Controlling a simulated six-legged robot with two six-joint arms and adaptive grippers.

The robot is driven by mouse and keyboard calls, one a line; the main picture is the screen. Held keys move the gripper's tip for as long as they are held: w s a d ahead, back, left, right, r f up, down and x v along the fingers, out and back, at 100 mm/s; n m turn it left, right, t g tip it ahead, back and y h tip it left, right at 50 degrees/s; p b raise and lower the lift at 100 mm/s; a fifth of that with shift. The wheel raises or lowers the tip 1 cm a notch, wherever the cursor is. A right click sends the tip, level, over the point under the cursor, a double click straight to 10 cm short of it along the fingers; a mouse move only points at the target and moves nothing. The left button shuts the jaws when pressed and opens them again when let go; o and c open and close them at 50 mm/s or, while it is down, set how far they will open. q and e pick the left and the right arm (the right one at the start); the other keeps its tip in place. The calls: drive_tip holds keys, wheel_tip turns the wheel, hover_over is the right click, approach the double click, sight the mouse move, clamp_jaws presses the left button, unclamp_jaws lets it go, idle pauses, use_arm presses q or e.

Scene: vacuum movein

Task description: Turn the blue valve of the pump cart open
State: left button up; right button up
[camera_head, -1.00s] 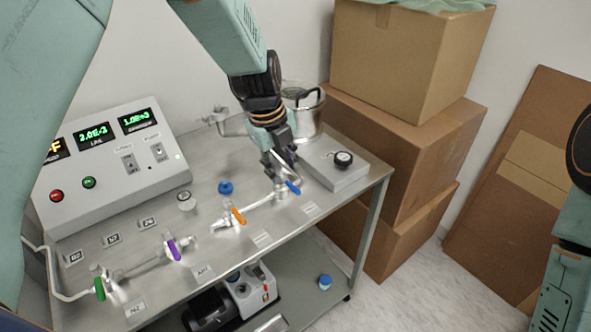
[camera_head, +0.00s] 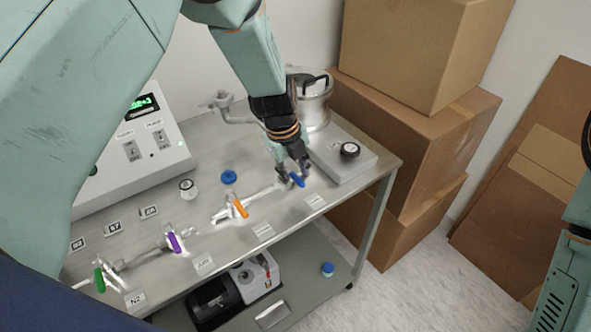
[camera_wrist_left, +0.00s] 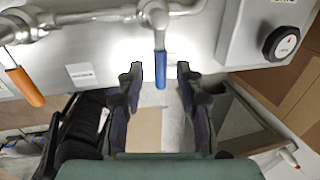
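The blue valve handle (camera_head: 297,180) sits at the right end of the pipe line on the cart top (camera_head: 330,205). In the left wrist view the blue handle (camera_wrist_left: 160,70) points toward me, between the two fingers of my left gripper (camera_wrist_left: 159,75). The fingers are spread, with a gap on each side of the handle. In the head view my left gripper (camera_head: 292,172) comes down at the blue valve and partly hides its body. My right gripper is out of view; only part of my right arm shows at the right edge.
Orange (camera_head: 240,208), purple (camera_head: 173,242) and green (camera_head: 99,279) valve handles line the pipes to the left. A box with a black knob (camera_head: 349,150) stands right of the blue valve. A metal pot (camera_head: 312,100) is behind. Cardboard boxes (camera_head: 420,150) stand beside the cart.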

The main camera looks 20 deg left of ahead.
use_arm(q)
drive_tip(key=shift+s+d, duration=0.1)
drive_tip(key=shift+s, duration=0.1)
drive_tip(key=shift+w+f, duration=0.15)
drive_tip(key=shift+w, duration=0.1)
drive_tip(key=c, duration=0.5)
clamp_jaws()
